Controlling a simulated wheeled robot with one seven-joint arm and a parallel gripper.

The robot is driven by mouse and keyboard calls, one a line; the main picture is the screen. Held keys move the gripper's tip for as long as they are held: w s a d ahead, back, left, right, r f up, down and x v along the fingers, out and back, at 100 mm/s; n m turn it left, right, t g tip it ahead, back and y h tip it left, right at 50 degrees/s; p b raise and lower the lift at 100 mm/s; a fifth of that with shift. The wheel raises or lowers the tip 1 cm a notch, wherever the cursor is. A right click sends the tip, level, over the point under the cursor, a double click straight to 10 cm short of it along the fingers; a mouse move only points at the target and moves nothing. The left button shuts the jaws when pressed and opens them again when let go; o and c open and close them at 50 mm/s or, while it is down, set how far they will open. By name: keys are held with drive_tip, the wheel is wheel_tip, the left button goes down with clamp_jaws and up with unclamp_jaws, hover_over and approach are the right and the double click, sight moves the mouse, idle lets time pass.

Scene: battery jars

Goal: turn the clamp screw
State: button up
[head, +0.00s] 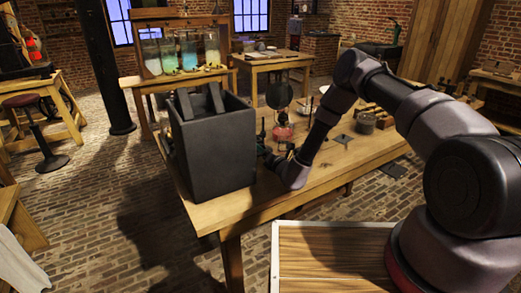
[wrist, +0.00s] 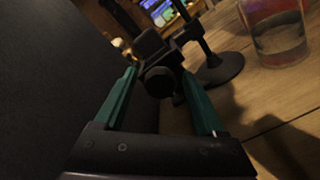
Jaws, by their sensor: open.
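The clamp screw (wrist: 160,82) shows in the wrist view as a dark, round knob end on a black clamp (wrist: 155,45). The clamp sits by an upright stand with a round dark base (wrist: 220,70). My gripper (wrist: 159,74) is open, with one green finger on each side of the knob. The knob lies near the fingertips, and I cannot tell whether either finger touches it. In the head view my gripper (head: 268,152) is low beside the right side of the dark box; the screw is too small to make out there.
The tall dark box (head: 212,150) stands close to my gripper on the wooden table (head: 240,212); its wall (wrist: 50,70) fills the left of the wrist view. A glass with reddish liquid (wrist: 280,38) stands to the right. More small items lie further right on the table.

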clamp_jaws()
